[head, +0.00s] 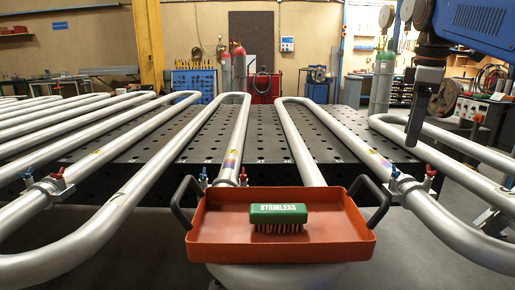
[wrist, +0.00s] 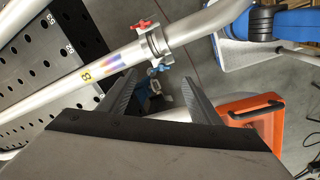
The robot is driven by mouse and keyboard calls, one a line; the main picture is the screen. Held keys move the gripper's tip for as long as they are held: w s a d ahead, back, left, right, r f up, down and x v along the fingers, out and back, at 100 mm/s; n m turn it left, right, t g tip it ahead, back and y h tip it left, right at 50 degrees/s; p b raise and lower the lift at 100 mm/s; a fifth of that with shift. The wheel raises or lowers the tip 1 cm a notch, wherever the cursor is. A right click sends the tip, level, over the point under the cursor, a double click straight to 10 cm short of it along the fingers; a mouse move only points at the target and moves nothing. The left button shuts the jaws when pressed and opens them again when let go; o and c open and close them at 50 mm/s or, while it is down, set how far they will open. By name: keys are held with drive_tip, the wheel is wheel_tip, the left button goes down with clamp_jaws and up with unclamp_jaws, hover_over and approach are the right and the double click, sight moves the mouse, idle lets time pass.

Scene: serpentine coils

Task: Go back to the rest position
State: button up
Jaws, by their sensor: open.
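My gripper (head: 414,138) hangs at the upper right of the head view, below the blue arm, above the right-hand pipes. In the wrist view my gripper (wrist: 158,72) has its two dark fingers spread apart with nothing held between them. A silver pipe with a clamp (wrist: 153,42) lies beyond the fingertips. A green brush (head: 278,217) marked STAINLESS rests bristles down in an orange tray (head: 215,245), apart from the gripper. The tray also shows at the lower right of the wrist view (wrist: 240,104).
Silver serpentine pipes (head: 305,150) run over a black perforated table (head: 265,130). Clamps with red and blue handles (head: 405,183) sit on the right pipe near the gripper. Gas cylinders (head: 383,85) and a workbench stand behind at the right.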

drive_tip(key=s+a+f+m+t, duration=0.1)
drive_tip(key=s+f+m, duration=0.3)
drive_tip(key=f, duration=0.6)
drive_tip(key=s+a+f+m+t, duration=0.1)
drive_tip(key=s+a+f+m, duration=0.2)
drive_tip(key=s+f, duration=0.6)
drive_tip(key=s+a+f+m+t, duration=0.1)
drive_tip(key=s+a+f+m, duration=0.3)
drive_tip(key=s+f, duration=0.3)
wheel_tip(320, 180, down, 6)
drive_tip(key=shift+r+m, duration=0.1)
drive_tip(key=shift+m, duration=0.2)
